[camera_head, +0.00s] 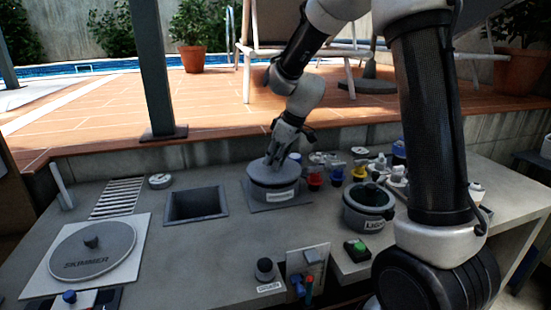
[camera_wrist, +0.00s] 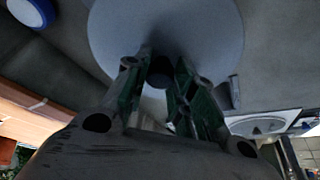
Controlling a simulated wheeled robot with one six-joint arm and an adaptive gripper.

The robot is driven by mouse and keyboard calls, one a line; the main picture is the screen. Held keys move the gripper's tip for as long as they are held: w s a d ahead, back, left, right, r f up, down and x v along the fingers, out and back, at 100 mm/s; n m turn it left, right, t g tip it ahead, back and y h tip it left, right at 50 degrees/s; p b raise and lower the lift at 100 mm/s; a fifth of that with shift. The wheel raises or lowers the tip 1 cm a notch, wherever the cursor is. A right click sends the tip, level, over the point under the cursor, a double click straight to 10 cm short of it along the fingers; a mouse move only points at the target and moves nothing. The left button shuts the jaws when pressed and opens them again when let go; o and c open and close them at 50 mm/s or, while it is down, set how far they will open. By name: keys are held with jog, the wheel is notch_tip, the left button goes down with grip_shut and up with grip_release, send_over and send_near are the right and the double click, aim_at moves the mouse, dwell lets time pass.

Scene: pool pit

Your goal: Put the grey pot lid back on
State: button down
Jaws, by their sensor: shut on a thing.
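My gripper (camera_head: 281,155) points down over the grey pot (camera_head: 273,194), which has a white label on its front and stands on a square grey plate. The grey lid (camera_head: 259,172) is at the pot's top and looks roughly level. I cannot tell whether it is fully seated or slightly raised. In the wrist view the lid (camera_wrist: 210,35) is a wide grey disc. My gripper (camera_wrist: 161,75) is shut on its dark knob (camera_wrist: 161,71), with a finger on each side.
A second grey labelled pot (camera_head: 368,212) stands to the right, near small coloured valves (camera_head: 315,180). A square opening (camera_head: 196,204) and a round skimmer cover (camera_head: 92,252) lie to the left.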

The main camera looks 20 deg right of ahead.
dwell(0.4)
jog(key=shift+f, duration=0.6)
jog(key=shift+f, duration=0.3)
dwell(0.5)
jog(key=c, duration=1.1)
grip_release()
jog(key=shift+o, duration=0.8)
jog(key=shift+r, duration=0.15)
jog(key=shift+r, duration=2.35)
jog(key=shift+r, duration=0.1)
